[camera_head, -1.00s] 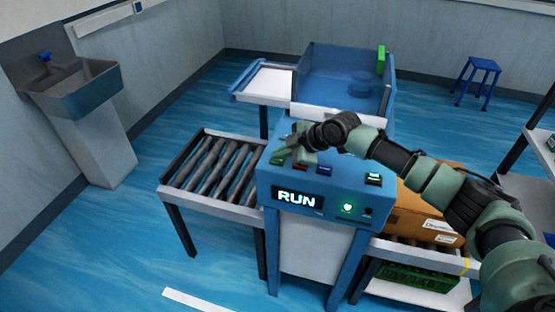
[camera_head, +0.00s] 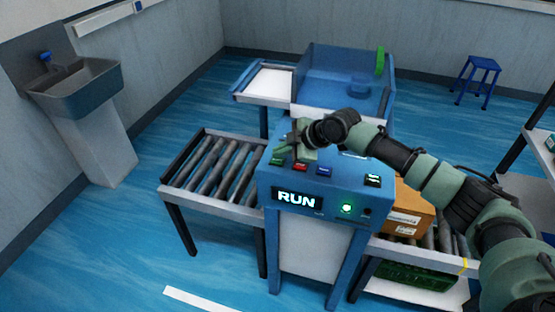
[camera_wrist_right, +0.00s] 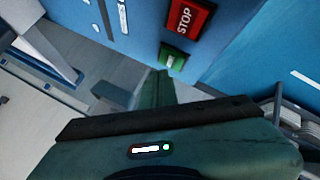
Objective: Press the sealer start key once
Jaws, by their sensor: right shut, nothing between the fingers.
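The blue sealer (camera_head: 335,201) stands in the middle of the head view, and its display (camera_head: 297,200) reads RUN. On its sloped top are a green key (camera_head: 277,161), a red key (camera_head: 300,167) and a blue key (camera_head: 324,171). In the right wrist view the red key (camera_wrist_right: 187,18) reads STOP, with the green key (camera_wrist_right: 173,58) beside it. My right gripper (camera_head: 281,148) is shut and empty, just above the green key. Its fingers (camera_wrist_right: 156,88) point at that key in the wrist view, apparently a little off it. My left gripper is out of view.
A roller conveyor (camera_head: 213,169) is left of the sealer. A cardboard box (camera_head: 407,212) is at its right, on rollers above a green crate (camera_head: 418,275). A clear-walled blue bin (camera_head: 340,78) stands behind. A lit green lamp (camera_head: 346,209) is on the front.

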